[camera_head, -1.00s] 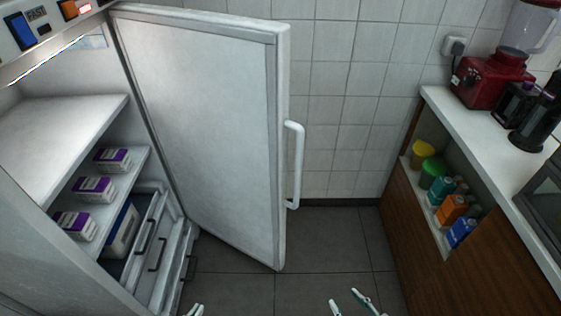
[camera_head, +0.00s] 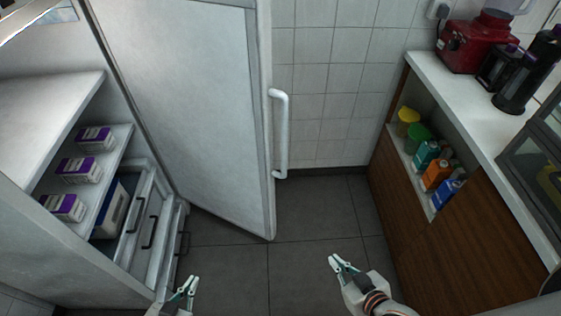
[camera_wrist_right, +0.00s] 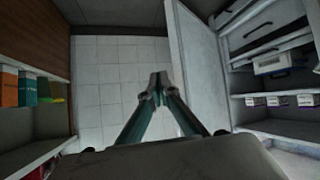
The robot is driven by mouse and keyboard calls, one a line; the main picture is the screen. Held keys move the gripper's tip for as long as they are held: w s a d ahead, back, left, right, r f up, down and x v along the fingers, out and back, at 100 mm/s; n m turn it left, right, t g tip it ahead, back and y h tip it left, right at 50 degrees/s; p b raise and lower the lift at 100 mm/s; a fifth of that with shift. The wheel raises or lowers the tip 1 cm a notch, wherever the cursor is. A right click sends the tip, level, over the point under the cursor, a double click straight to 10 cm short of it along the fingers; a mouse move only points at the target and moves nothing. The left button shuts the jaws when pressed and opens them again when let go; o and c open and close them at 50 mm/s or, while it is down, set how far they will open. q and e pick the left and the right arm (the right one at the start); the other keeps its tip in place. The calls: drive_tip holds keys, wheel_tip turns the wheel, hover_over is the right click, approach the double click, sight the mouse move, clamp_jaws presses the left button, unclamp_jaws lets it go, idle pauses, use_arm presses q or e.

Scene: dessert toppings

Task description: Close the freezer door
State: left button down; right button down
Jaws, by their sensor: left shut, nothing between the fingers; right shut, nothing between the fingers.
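The freezer door (camera_head: 190,110) stands wide open in the head view, swung out to the right of the freezer (camera_head: 40,190). A white vertical handle (camera_head: 283,133) sits on the door's free edge. My left gripper (camera_head: 188,284) is shut and empty, low in front of the freezer drawers. My right gripper (camera_head: 339,262) is shut and empty, below and right of the handle, apart from the door. In the right wrist view the right gripper (camera_wrist_right: 158,85) shows with its fingertips together. The door (camera_wrist_right: 200,50) stands just right of it there.
White-and-purple boxes (camera_head: 78,170) lie on the freezer shelf, above drawers (camera_head: 150,225). A wooden counter (camera_head: 440,250) at the right holds a red blender (camera_head: 470,45) and a niche with several bottles (camera_head: 436,174). The floor (camera_head: 310,230) between is clear.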

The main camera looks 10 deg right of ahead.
drive_tip(key=w+a+r+m+y+b, duration=0.1)
drive_tip(key=w+r+m+y, duration=0.25)
drive_tip(key=w, duration=0.45)
drive_tip(key=w+a+r+m+y+b, duration=0.1)
drive_tip(key=w+r+m+y+b, duration=0.2)
drive_tip(key=w, duration=0.5)
drive_tip(key=w+d+r+m+t+y, duration=0.1)
drive_tip(key=w+r+m+y, duration=0.15)
drive_tip(key=w+r, duration=0.4)
drive_tip(key=w+d+r+m+y, duration=0.2)
drive_tip(key=w+r+m, duration=0.15)
drive_tip(key=r, duration=0.55)
drive_tip(key=w+x, duration=0.1)
drive_tip(key=x, duration=1)
use_arm(q)
drive_tip(key=shift+w+a+f+p, duration=0.1)
drive_tip(key=shift+a+f+p, duration=0.1)
drive_tip(key=shift+f+p, duration=0.75)
use_arm(e)
drive_tip(key=s, duration=0.4)
drive_tip(key=shift+s+a+r, duration=0.1)
drive_tip(key=shift+s+a, duration=0.2)
drive_tip(key=shift+a, duration=0.05)
use_arm(q)
drive_tip(key=shift+r, duration=0.3)
